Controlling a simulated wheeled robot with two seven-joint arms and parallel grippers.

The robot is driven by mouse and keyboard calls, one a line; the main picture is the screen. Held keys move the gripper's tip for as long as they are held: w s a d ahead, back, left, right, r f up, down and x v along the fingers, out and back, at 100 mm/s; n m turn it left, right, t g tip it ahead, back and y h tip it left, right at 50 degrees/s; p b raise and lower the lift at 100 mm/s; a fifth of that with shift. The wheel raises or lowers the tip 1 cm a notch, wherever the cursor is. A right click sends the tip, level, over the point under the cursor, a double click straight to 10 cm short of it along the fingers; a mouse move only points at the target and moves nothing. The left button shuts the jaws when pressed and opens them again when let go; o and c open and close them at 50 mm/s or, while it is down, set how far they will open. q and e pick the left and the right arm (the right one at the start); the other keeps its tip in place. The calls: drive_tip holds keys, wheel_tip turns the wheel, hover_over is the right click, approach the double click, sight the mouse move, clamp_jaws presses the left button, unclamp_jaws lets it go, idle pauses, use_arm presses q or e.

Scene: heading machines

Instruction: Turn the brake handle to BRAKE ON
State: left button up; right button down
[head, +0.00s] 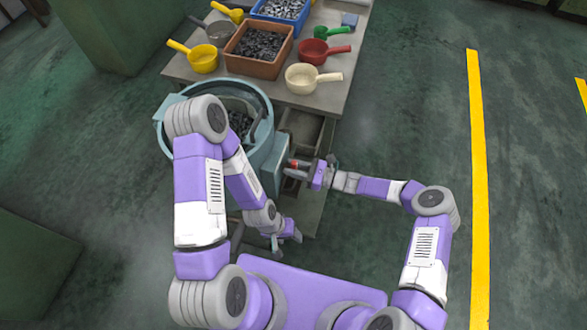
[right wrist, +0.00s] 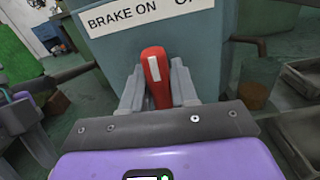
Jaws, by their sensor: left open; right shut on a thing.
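The red brake handle (right wrist: 155,63), with a white stripe, stands near upright in the right wrist view, leaning slightly left. A white label plate (right wrist: 130,14) above it reads "BRAKE ON"; more lettering to its right is cut off. My right gripper (right wrist: 157,84) is shut on the handle, one grey finger on each side. In the head view the red handle (head: 293,163) shows small beside the machine's blue-grey housing, at my right gripper (head: 297,172). My left gripper (head: 284,242) is open and empty, low in front of the machine, away from the handle.
The machine's round blue-grey tub (head: 262,98) holds dark parts. Behind it a table (head: 340,82) carries an orange-brown bin (head: 258,68), a blue bin (head: 282,10) and several coloured scoops. Open floor lies right, towards a yellow line (head: 477,140).

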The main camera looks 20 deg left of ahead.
drive_tip(key=n+b, duration=0.1)
drive_tip(key=n, duration=0.5)
drive_tip(key=shift+s+b, duration=0.1)
drive_tip(key=shift+b, duration=0.2)
drive_tip(key=shift+n, duration=0.4)
drive_tip(key=c, duration=1)
unclamp_jaws()
drive_tip(key=shift+o, duration=0.2)
drive_tip(key=shift+d, duration=0.1)
drive_tip(key=d+p, duration=0.1)
drive_tip(key=d, duration=0.6)
drive_tip(key=shift+s+d, duration=0.2)
